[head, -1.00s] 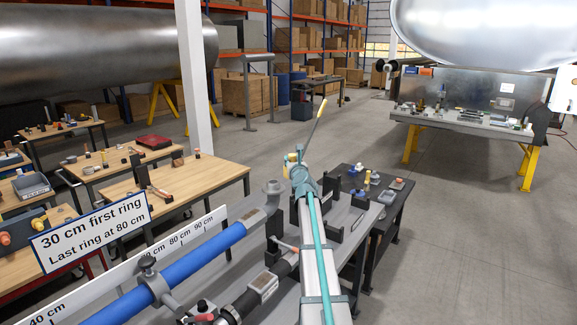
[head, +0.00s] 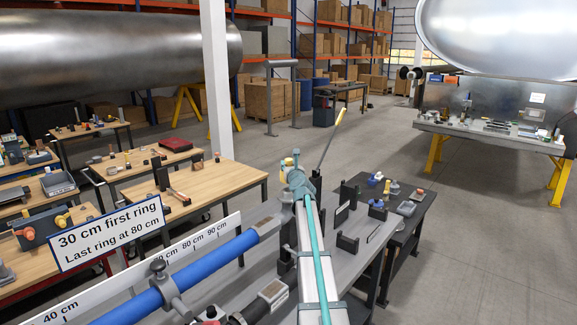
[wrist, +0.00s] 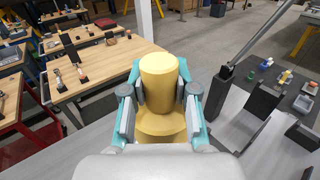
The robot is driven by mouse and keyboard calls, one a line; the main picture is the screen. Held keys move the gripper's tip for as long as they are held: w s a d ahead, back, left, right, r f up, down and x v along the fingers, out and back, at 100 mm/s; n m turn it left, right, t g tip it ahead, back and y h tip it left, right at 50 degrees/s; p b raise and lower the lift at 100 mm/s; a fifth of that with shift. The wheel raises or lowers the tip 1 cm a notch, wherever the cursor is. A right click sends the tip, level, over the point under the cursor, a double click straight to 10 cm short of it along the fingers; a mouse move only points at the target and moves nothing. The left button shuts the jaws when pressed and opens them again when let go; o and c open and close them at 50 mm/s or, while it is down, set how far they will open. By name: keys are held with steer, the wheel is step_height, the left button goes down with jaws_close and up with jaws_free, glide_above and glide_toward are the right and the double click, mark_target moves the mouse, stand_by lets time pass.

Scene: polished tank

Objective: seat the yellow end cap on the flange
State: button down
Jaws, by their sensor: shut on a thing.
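The yellow end cap (wrist: 160,90) is held between the two fingers of my gripper (wrist: 160,100) in the wrist view, its rounded narrower part up and a wider shoulder below. In the head view a bit of yellow, the end cap (head: 289,161), shows at the end of my arm beside my gripper (head: 296,178). The blue pipe (head: 215,262) runs up from the lower left to a grey end fitting (head: 267,226) close to my gripper. My gripper and arm hide what lies beyond this fitting. I cannot make out the flange's face or whether the cap touches anything.
A white ruler board (head: 205,238) stands behind the pipe, with a sign (head: 110,232) at left. Black upright brackets (head: 347,205) and small parts stand to the right of my arm. A wooden table (head: 195,188) is at left. Open floor (head: 480,240) lies at right.

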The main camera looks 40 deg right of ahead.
mark_target(288, 189)
steer(key=shift+f+b, duration=1.55)
steer(key=shift+f, duration=0.45)
steer(key=shift+p, duration=0.4)
stand_by(1.1)
steer(key=shift+f+b, duration=0.9)
steer(key=shift+f, duration=0.55)
stand_by(3.0)
